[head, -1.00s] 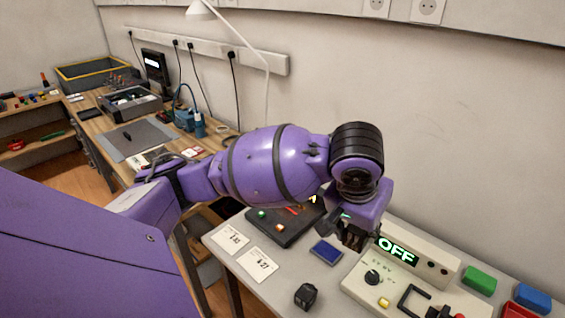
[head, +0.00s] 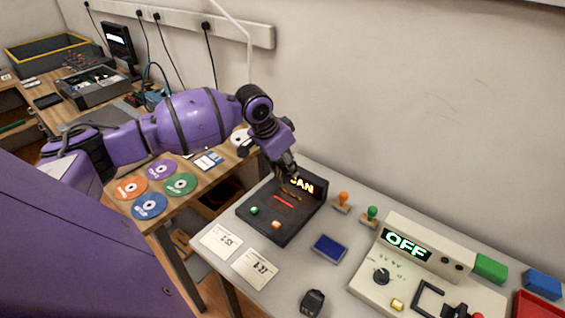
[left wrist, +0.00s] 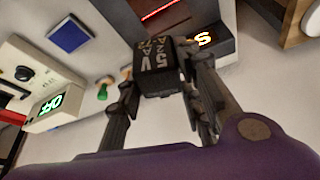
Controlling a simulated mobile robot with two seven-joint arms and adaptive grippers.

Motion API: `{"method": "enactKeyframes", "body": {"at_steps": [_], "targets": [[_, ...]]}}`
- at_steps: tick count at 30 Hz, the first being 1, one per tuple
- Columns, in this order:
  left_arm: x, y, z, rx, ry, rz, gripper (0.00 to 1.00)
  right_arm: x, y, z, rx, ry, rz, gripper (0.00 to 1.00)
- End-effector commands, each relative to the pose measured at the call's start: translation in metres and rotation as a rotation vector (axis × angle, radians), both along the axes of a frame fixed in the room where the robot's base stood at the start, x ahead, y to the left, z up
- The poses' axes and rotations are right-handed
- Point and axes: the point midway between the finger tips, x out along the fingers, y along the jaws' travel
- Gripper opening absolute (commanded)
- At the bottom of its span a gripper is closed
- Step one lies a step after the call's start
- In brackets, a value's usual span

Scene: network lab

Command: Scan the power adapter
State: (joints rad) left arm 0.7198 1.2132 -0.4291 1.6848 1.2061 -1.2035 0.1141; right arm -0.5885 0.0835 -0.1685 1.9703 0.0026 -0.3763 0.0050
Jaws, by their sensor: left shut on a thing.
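My left gripper (head: 290,184) is above the back of the dark scanner pad (head: 262,228), in front of its lit display reading "SCAN", partly covered. In the head view the held adapter is hard to make out. A similar black block (head: 312,302) stands on the table's front edge. My right gripper is not in view.
A test device (head: 408,262) reading "OFF" is at right. Colored discs (head: 150,206) lie on the wooden bench.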

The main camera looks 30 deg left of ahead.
Motion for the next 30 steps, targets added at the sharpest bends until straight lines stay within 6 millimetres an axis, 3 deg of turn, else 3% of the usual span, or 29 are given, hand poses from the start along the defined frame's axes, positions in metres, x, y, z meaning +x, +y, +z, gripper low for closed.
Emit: {"method": "enactKeyframes", "body": {"at_steps": [4, 11, 22, 30], "targets": [[0.005, 0.017, -0.005, 0.0, -0.001, -0.015, 0.03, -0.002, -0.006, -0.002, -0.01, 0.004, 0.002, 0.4], [0.004, 0.018, -0.023, 0.0, 0.005, -0.019, 0.03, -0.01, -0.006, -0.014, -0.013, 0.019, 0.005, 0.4], [0.003, 0.017, -0.07, 0.001, 0.007, -0.02, 0.03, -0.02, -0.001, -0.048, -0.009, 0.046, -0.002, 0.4], [0.005, 0.017, -0.073, 0.001, -0.002, -0.019, 0.03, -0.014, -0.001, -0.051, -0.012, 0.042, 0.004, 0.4]]}}
